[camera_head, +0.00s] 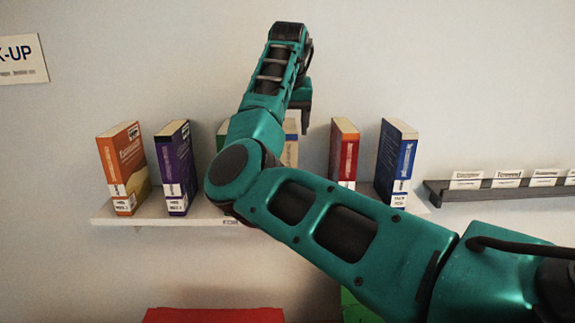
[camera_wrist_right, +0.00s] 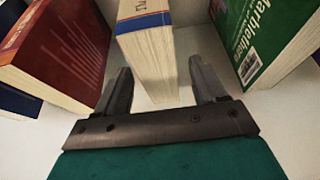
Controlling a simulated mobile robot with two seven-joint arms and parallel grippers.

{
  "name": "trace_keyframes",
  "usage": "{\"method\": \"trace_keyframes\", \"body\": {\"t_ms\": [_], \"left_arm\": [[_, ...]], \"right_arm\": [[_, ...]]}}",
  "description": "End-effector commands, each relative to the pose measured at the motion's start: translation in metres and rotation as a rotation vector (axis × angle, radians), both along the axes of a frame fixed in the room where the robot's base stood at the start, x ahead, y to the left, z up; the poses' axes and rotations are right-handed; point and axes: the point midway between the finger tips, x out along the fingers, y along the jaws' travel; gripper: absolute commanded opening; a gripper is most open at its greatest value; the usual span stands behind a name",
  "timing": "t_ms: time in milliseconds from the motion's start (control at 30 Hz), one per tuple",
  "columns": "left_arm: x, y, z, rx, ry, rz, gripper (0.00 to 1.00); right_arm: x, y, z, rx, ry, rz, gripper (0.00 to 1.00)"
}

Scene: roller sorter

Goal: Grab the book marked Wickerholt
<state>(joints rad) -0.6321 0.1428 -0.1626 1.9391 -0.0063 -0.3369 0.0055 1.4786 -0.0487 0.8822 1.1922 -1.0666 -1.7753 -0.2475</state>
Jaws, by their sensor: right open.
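No title in view can be read as Wickerholt. My right gripper (camera_head: 305,118) hangs over the middle of the shelf in the head view. In the right wrist view, my right gripper (camera_wrist_right: 160,78) is open, with one finger on each side of a cream book with a blue band (camera_wrist_right: 150,52). The fingers look apart from its sides. Only a few letters of its marking show. In the head view the cream book (camera_head: 290,150) is mostly hidden behind my right arm. My left gripper is not in view.
A red book (camera_wrist_right: 60,45) and a green book (camera_wrist_right: 262,35) flank the cream one. An orange book (camera_head: 122,165), a purple book (camera_head: 174,165) and a blue book (camera_head: 397,160) also stand on the white shelf (camera_head: 110,212). A dark label rail (camera_head: 500,190) is at right.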

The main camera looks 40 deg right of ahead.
Motion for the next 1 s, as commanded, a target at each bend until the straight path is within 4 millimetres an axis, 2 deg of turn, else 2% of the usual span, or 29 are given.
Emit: {"method": "trace_keyframes", "body": {"t_ms": [100, 233, 1000], "left_arm": [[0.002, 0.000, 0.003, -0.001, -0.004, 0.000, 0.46], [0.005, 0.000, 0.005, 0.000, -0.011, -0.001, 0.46], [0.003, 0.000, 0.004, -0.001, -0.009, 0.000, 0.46]], "right_arm": [[0.005, -0.005, -0.017, 0.001, 0.003, 0.001, 0.70], [0.008, -0.007, -0.025, -0.001, 0.002, 0.001, 0.70], [0.008, -0.008, -0.031, -0.002, 0.001, 0.000, 0.70]]}}
